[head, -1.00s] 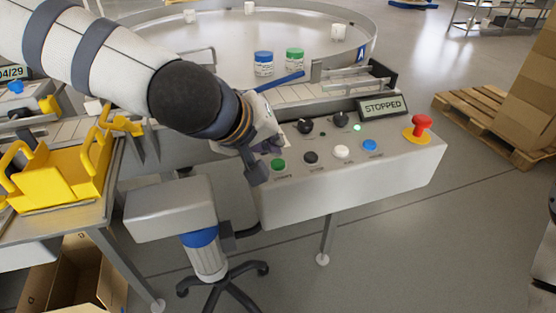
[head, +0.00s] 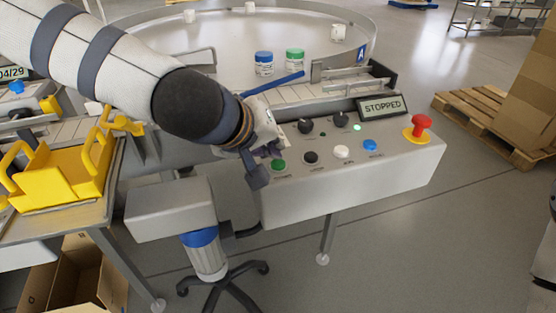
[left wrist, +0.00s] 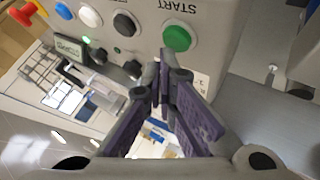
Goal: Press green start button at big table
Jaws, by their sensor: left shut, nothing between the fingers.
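The green start button (head: 278,165) is at the left end of the front row on the sloped grey control panel (head: 320,202). In the left wrist view the green button (left wrist: 177,38) sits beside the printed word START, just beyond my fingertips. My left gripper (head: 258,180) is shut and empty, at the panel's left end, just left of the green button. In the left wrist view its purple-padded fingers (left wrist: 163,72) meet below the button, with a small gap seeming to remain. The display (head: 382,107) reads STOPPED. My right gripper is not in view.
Black (head: 311,158), white (head: 342,152) and blue (head: 370,145) buttons continue the row. A red mushroom button (head: 421,124) stands at the right end. Two black knobs are behind. A round table (head: 215,33) with jars is at the back; yellow holders (head: 62,178) are at left.

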